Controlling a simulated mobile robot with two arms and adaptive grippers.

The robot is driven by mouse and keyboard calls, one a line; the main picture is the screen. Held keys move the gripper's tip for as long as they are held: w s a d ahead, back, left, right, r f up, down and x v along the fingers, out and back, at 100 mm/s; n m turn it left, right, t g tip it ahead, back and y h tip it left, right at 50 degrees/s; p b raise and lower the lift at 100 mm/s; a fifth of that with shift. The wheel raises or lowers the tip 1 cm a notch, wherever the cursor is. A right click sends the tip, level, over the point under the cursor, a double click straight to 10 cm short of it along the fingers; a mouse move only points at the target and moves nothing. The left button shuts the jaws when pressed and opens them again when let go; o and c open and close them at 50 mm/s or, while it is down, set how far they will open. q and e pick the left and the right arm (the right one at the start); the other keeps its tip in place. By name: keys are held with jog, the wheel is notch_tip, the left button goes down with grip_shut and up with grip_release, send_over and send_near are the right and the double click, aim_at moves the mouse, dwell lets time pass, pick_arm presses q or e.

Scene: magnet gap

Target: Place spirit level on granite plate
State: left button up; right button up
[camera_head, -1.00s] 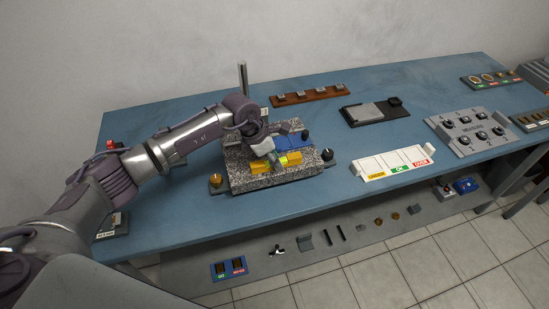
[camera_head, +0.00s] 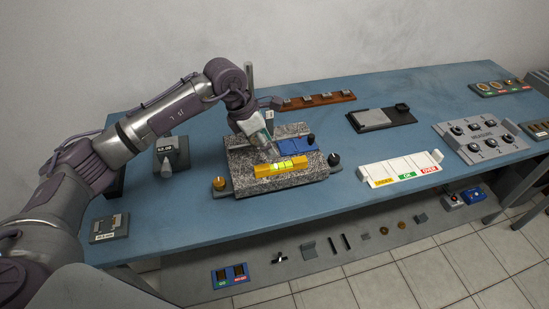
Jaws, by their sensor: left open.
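The yellow spirit level (camera_head: 292,166), with a bright green vial in its middle, lies on the front part of the speckled granite plate (camera_head: 238,162). My left gripper (camera_head: 272,153) is open just behind and above the level, with its fingers pointing down; the level looks free of them. The gap between fingertips and level is too small to judge. My right gripper is not in view.
A blue block (camera_head: 293,145) sits on the plate behind the level. Dark knobs and a brass knob (camera_head: 219,183) stand at the plate's corners. A white sorting tray (camera_head: 400,168) is to the right. Open blue table (camera_head: 180,215) lies front left.

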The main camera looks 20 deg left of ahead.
pick_arm(q)
jog(key=shift+v, duration=1.55)
